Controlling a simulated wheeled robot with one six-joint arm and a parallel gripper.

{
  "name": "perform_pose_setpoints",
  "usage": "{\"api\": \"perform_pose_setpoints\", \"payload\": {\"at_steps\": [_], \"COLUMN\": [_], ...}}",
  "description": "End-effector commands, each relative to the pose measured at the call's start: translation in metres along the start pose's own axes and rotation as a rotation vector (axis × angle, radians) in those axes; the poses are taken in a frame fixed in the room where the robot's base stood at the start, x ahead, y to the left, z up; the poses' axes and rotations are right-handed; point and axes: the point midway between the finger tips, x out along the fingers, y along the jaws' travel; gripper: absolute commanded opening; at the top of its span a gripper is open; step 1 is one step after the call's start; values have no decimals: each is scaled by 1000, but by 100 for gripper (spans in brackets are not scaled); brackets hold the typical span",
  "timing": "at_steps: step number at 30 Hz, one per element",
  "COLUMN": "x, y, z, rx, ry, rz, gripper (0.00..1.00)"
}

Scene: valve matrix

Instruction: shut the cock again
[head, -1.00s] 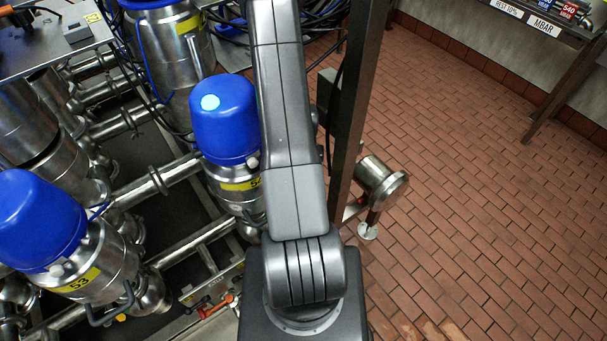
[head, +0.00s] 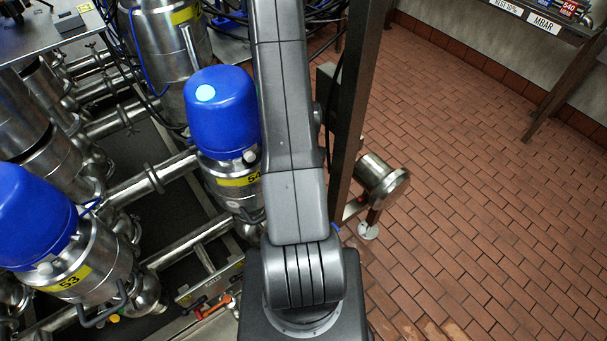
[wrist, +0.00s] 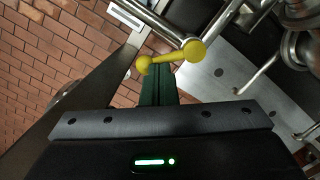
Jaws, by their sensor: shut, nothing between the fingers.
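In the wrist view a yellow lever (wrist: 172,57) with a round knob at each end lies just ahead of my fingertips. Its larger knob is at the right and its smaller knob at the left. A pale metal rod runs from near the larger knob up to the left. My gripper (wrist: 156,70) has its dark green fingers together with nothing between them. The fingertips are close under the lever; I cannot tell whether they touch it. The head view does not show my gripper or this lever.
Blue-capped valves 54 (head: 221,108) and 53 (head: 32,215) stand left of my arm among steel pipes. A dark upright post (head: 352,120) and a steel flanged stub (head: 383,182) stand right of it. The tiled floor (head: 490,190) beyond is open.

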Motion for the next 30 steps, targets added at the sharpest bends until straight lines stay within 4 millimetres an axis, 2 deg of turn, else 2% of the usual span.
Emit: {"api": "perform_pose_setpoints", "payload": {"at_steps": [30], "x": [2], "y": [4], "z": [12], "rx": [273], "ry": [0], "rz": [-36], "gripper": [0]}}
